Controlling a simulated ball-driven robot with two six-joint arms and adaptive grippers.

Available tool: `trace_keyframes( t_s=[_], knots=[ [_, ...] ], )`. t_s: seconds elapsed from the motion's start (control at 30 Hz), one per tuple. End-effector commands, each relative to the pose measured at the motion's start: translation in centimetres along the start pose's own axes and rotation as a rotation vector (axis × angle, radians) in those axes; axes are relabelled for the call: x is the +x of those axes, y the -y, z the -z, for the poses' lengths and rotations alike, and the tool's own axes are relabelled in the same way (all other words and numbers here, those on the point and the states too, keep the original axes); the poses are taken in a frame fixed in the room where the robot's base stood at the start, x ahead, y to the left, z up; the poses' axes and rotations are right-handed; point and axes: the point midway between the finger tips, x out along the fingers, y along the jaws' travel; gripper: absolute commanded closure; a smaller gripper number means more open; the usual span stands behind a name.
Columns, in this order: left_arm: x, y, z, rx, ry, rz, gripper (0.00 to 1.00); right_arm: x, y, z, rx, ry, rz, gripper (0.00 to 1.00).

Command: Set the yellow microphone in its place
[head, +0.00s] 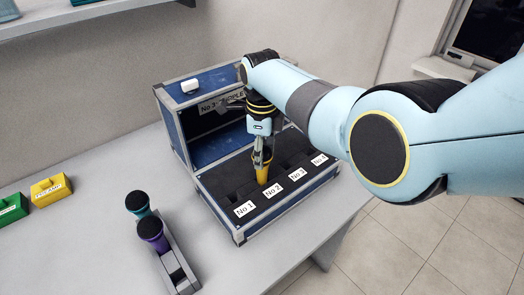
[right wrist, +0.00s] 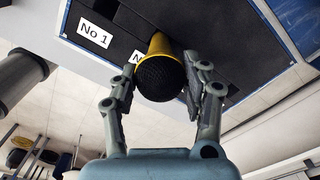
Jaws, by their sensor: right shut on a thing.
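The yellow microphone (head: 263,172) stands roughly upright over the dark foam of the open case (head: 239,237), behind the No 2 label (head: 272,190). My right gripper (head: 262,153) is shut on it from above. In the right wrist view the microphone's yellow body (right wrist: 160,43) and black mesh head (right wrist: 160,77) lie between the two fingers (right wrist: 160,85). Its lower end meets the foam area near a partly hidden label beside No 1 (right wrist: 94,35). How deep it sits in a slot I cannot tell. My left gripper is not in view.
A teal microphone (head: 137,201) and a purple microphone (head: 152,231) stand in a grey holder (head: 178,265) left of the case. Yellow (head: 50,190) and green (head: 12,208) labelled boxes lie at the far left. The case lid stands open behind.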

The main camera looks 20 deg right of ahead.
Motion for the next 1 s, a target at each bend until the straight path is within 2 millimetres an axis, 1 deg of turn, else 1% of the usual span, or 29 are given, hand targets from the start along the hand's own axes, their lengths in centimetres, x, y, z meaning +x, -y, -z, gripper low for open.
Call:
trace_keyframes(
  t_s=[0.2, 0.23, 0.4, 0.43, 0.67, 0.77, 0.87, 0.97, 1.0],
  knots=[
    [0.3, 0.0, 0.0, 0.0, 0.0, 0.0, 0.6, 0.3, 0.1, 0.0, 0.0, 0.001, 0.002, 0.86],
    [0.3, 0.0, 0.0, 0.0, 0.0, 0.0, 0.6, 0.3, 0.1, 0.0, 0.0, 0.001, 0.002, 0.51],
    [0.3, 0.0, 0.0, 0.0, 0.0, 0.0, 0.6, 0.3, 0.0, 0.0, 0.0, 0.001, 0.001, 0.29],
    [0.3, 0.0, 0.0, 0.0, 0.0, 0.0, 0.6, 0.3, 0.0, 0.0, 0.0, 0.001, 0.001, 0.27],
    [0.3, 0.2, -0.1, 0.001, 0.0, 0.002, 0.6, 0.4, 0.0, 0.0, 0.0, 0.0, -0.001, 0.27],
    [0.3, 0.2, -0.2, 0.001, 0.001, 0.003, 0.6, 0.0, 0.0, 0.0, 0.0, 0.0, 0.0, 0.27],
    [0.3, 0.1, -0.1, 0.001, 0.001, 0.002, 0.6, -1.1, 0.1, -0.1, 0.0, 0.002, 0.002, 0.27],
    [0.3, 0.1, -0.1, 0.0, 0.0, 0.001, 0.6, -2.9, 0.0, -0.1, 0.0, 0.003, 0.004, 0.27],
    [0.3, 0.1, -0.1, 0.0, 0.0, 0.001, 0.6, -4.0, 0.1, -0.1, 0.0, 0.004, 0.005, 0.27]
  ],
)
